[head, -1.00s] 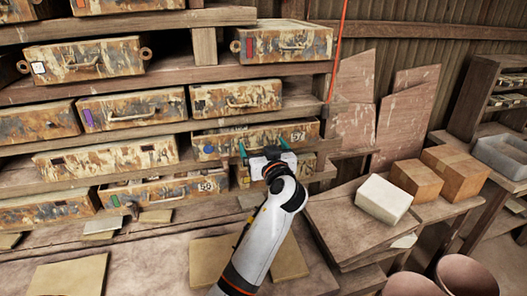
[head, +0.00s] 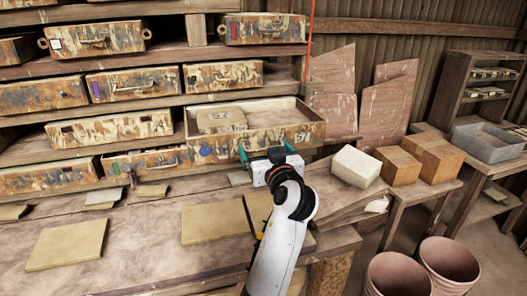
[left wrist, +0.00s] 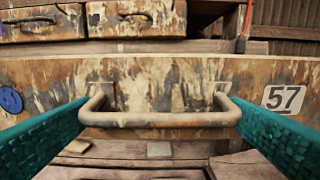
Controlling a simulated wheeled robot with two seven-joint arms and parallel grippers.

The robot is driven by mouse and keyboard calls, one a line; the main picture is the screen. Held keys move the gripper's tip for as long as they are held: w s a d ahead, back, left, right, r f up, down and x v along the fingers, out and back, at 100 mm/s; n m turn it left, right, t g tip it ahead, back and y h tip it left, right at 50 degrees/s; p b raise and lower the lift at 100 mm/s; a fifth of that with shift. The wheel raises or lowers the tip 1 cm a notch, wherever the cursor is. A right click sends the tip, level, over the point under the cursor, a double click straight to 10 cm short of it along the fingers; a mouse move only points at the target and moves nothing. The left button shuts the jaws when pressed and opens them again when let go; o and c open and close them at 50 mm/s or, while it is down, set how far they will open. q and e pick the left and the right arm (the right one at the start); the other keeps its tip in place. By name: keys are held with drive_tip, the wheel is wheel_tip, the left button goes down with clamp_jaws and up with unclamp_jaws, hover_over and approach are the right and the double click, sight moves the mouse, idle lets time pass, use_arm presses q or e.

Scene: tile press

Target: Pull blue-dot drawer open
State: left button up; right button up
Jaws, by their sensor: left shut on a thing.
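The blue-dot drawer (head: 228,147) is pulled out of the rack in the head view, its inside showing. Its front has worn, patchy paint, a blue dot (head: 206,151) at the left and a "57" label (head: 301,137) at the right. A tan slab (head: 215,121) with markings lies inside toward the left. In the left wrist view, the drawer's bar handle (left wrist: 160,119) lies level between the green fingers of my left gripper (head: 266,150), which is shut on it at its two ends. My right gripper is not in view.
Tan tiles (head: 68,244) lie on the bench below. A white block (head: 356,166) and brown blocks (head: 398,166) stand to the right. Buckets (head: 398,274) stand at lower right.

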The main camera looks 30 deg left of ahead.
use_arm(q)
drive_tip(key=shift+s+d+r, duration=0.1)
drive_tip(key=shift+d, duration=0.1)
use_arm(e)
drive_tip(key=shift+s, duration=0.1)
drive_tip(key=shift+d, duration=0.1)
use_arm(q)
drive_tip(key=o, duration=1)
drive_tip(key=shift+r, duration=0.1)
drive_tip(key=shift+s+d+r, duration=0.2)
drive_tip(key=shift+r, duration=0.05)
wheel_tip(320, 180, up, 10)
drive_tip(key=shift+f+b, duration=0.15)
drive_tip(key=shift+b, duration=0.5)
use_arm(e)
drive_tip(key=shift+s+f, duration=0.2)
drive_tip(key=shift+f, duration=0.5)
